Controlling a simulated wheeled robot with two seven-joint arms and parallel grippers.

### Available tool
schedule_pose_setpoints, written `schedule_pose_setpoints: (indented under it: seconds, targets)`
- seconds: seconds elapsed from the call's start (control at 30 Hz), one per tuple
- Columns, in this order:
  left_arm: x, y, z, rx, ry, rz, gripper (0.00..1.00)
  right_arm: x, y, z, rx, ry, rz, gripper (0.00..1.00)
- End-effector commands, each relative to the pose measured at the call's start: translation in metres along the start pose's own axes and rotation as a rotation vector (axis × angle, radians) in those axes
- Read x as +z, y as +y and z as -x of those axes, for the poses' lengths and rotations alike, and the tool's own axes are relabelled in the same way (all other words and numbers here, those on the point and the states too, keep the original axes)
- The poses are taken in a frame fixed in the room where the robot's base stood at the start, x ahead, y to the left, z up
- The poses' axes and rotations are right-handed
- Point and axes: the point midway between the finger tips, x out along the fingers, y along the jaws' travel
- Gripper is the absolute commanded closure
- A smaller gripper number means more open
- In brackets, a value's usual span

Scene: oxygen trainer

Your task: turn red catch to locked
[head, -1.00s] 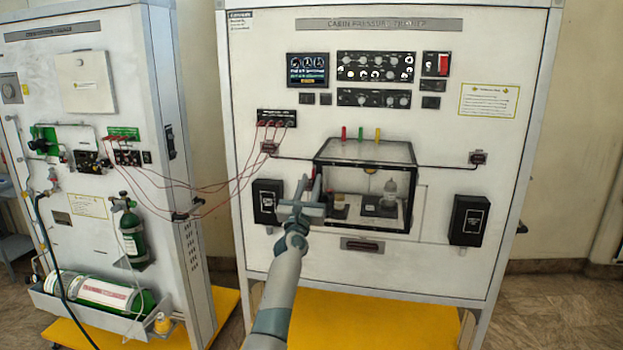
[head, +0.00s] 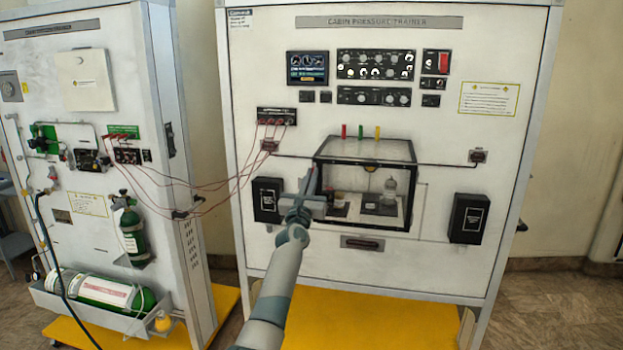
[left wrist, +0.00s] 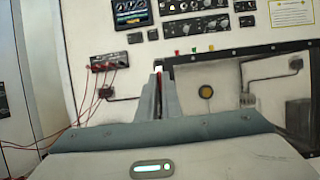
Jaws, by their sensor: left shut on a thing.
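The red catch (left wrist: 158,82) shows as a thin red sliver between my left fingers in the left wrist view. It is at the left edge of the clear-fronted chamber (left wrist: 225,68) on the cabin pressure trainer. My left gripper (left wrist: 160,92) is shut on the catch, one finger on each side of it. Whether the catch is turned cannot be told. My right gripper is in neither view.
Red, green and yellow pegs (head: 361,132) stand above the chamber. Red cables (head: 235,180) hang from a jack strip (head: 277,117) to the left. Black boxes (head: 267,200) flank the chamber. A second trainer panel (head: 80,30) stands at the left.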

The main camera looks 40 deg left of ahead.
Motion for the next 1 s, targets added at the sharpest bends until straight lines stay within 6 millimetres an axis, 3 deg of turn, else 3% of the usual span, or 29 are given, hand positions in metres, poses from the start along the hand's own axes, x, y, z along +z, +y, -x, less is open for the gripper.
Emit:
schedule_pose_setpoints:
  seconds: [0.47,1.0]
  targets:
    - [-0.003,0.002,0.002,-0.069,-0.003,-0.168,1.00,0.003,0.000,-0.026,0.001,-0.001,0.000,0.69]
    - [-0.001,0.003,0.000,-0.255,-0.001,-0.618,1.00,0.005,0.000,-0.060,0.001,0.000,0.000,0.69]
